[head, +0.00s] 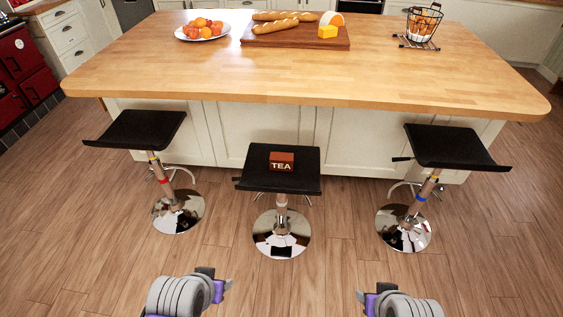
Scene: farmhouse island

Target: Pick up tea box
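The tea box (281,162) is a small dark red-brown box with white "TEA" lettering. It sits on the black seat of the middle bar stool (265,182), in front of the island. My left gripper (222,284) is at the bottom left of the head view, well short of the stool. My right gripper (365,295) is at the bottom right, also well apart from the box. The finger gap of both grippers is too small and partly hidden to judge. Nothing shows held in either one.
A left stool (137,129) and a right stool (450,146) flank the middle one. The wooden island (180,75) overhangs behind them and carries a fruit plate (203,36), a bread board (297,40) and a wire basket (421,25). The floor before the stools is clear.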

